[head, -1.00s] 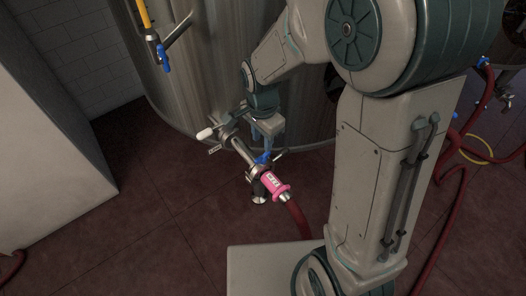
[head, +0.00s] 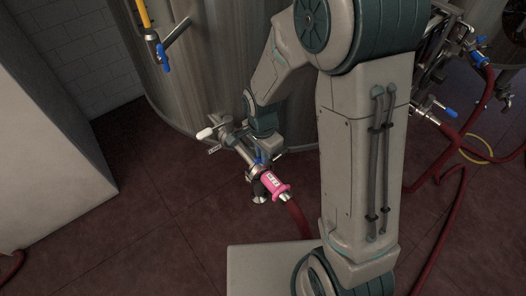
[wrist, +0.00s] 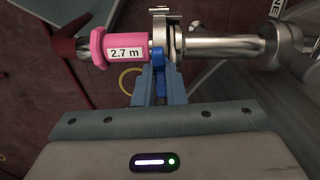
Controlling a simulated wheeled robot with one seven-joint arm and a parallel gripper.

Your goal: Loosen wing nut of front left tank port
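The pink-collared hose end (head: 272,184), labelled "2.7 m" in the wrist view (wrist: 122,52), meets the steel tank port pipe (wrist: 220,48) at a metal clamp (wrist: 160,22). The clamp's blue wing nut (wrist: 159,82) hangs below the joint in the wrist view. It shows small in the head view (head: 258,157). My gripper (wrist: 158,88) has its two blue-grey fingers on either side of the wing nut, with little or no gap, and looks shut on it. In the head view my gripper (head: 264,150) is partly hidden by the clamp and my wrist.
The steel tank (head: 200,90) stands close behind the port. A white-handled valve (head: 205,133) is left of the clamp. A red hose (head: 299,218) runs down from the pink collar. A white block (head: 50,150) stands at left, with clear floor between.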

